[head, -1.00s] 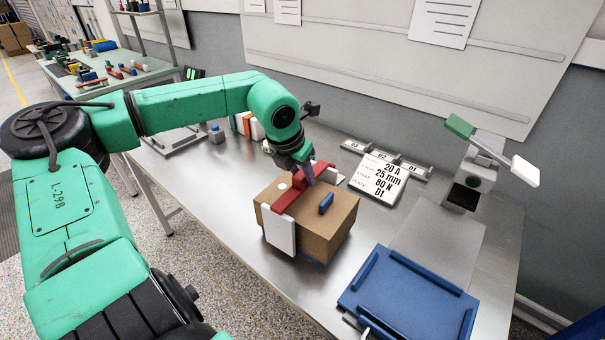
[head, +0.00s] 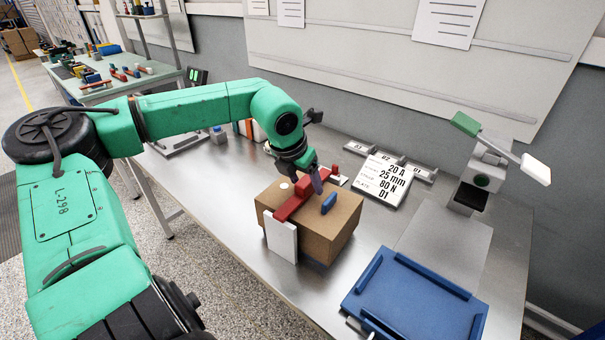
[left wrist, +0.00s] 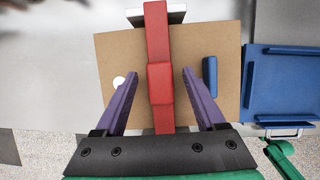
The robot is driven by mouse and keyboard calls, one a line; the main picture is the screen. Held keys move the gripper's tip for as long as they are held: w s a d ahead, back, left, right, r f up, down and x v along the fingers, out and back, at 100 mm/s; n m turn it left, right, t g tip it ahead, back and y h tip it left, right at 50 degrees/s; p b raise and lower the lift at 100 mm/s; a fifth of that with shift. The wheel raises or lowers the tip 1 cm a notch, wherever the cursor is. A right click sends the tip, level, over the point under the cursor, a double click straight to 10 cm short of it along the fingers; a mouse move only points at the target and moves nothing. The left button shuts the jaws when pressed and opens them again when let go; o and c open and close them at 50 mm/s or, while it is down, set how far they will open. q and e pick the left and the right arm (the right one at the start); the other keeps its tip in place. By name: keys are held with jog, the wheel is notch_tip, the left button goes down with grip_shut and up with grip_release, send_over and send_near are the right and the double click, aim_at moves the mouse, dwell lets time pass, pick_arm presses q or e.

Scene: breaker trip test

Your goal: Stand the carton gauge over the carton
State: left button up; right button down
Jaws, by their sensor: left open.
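The carton (head: 336,232) is a brown box on the metal table, also in the left wrist view (left wrist: 119,64). The carton gauge (head: 290,207) is a red bar with white end plates. Its bar lies across the carton's top, and its near white plate (head: 282,236) hangs down the front side. The far plate is mostly hidden in the head view. My left gripper (head: 317,184) is above the bar. In the left wrist view its purple fingers (left wrist: 160,78) are open, one on each side of the gauge's red middle block (left wrist: 160,83), with gaps between.
A blue tray (head: 366,284) lies right of the carton. A blue bar (head: 329,203) and a white disc (head: 284,185) are on the carton's top. A lettered plate (head: 383,180) stands behind. A grey device with a lever (head: 483,180) is at the back right. Table left of the carton is clear.

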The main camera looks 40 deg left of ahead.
pick_arm(q)
jog(key=b+v, duration=0.1)
jog(key=v, duration=1.3)
jog(key=shift+r, duration=0.2)
jog(key=shift+s+d+r, duration=0.1)
jog(key=shift+s, duration=0.05)
dwell(0.8)
